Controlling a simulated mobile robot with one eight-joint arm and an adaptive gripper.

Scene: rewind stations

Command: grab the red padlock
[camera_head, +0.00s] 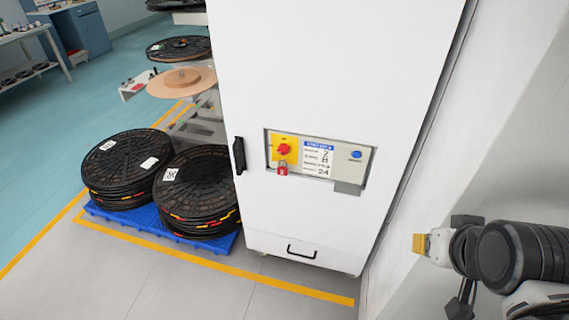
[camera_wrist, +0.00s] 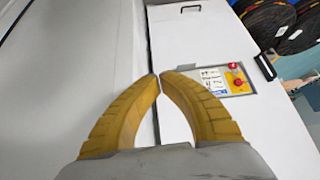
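The red padlock (camera_head: 283,169) hangs just below a red rotary knob (camera_head: 284,149) on a yellow plate, on the front panel of a white cabinet (camera_head: 330,60). In the wrist view, which is turned nearly upside down, the padlock (camera_wrist: 233,66) shows small to the right of my fingers, with the knob (camera_wrist: 238,82) below it. My gripper (camera_wrist: 158,76) has two yellow fingers with their tips nearly touching and nothing between them. In the head view my gripper (camera_head: 420,244) is at the right, well apart from the padlock.
The panel also bears a label (camera_head: 318,157) and a blue button (camera_head: 356,155). A black handle (camera_head: 239,155) is left of it. Black reels (camera_head: 128,165) sit on a blue pallet (camera_head: 150,219) left of the cabinet. A white wall (camera_head: 470,120) is close on the right. Floor in front is clear.

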